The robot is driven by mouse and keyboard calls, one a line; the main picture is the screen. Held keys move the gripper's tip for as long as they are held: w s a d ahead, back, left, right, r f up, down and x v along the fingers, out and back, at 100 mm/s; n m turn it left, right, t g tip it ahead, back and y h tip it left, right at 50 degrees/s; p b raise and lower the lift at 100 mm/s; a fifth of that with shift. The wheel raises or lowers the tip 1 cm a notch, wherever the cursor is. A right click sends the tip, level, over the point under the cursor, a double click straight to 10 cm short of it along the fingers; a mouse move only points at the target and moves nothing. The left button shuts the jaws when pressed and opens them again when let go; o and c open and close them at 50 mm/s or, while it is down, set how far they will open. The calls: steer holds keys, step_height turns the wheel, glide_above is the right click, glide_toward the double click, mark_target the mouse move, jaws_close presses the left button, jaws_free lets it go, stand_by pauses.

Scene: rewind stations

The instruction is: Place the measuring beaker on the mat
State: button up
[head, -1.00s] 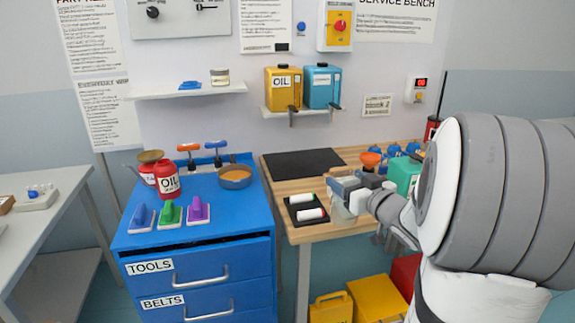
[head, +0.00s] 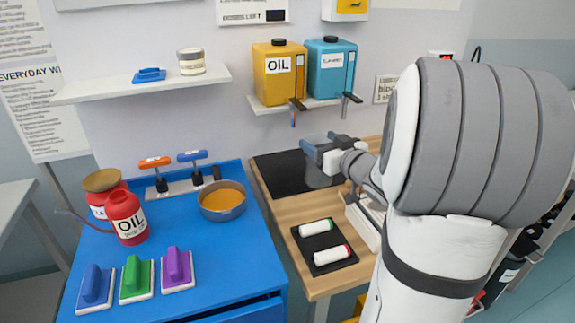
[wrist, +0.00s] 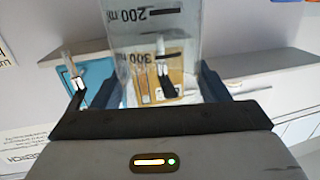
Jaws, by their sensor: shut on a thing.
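My gripper (head: 322,150) is shut on the measuring beaker (wrist: 155,45), a clear vessel with dark marks reading 200 and 300 ml. The wrist view shows a finger on each side of it; the gripper's middle (wrist: 155,95) is in front. In the head view the beaker (head: 319,172) hangs below the fingers and looks upright. The mat (head: 275,172) is a dark rectangle at the back left of the wooden bench. The beaker overlaps the mat's right part in the head view. Its base and any gap to the mat are hard to make out.
A black tray (head: 316,262) with two white rolls lies at the bench's front. The yellow oil can (head: 279,85) and blue can (head: 330,78) stand on a wall shelf above the mat. The blue cabinet (head: 222,268) at left holds a bowl (head: 222,211) and several other things.

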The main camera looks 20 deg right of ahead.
steer(key=w+a+f, duration=0.1)
steer(key=w+f, duration=0.3)
steer(key=w, duration=0.2)
steer(key=w+a+f, duration=0.1)
steer(key=w+f, duration=0.2)
steer(key=w, duration=0.4)
steer(key=shift+a+f+b, duration=0.25)
steer(key=shift+f+b, duration=0.1)
steer(key=shift+w+f, duration=0.1)
steer(key=shift+w, duration=0.05)
steer(key=shift+f, duration=0.2)
steer(key=o, duration=1.4)
steer(key=shift+r, duration=0.15)
steer(key=shift+c, duration=0.2)
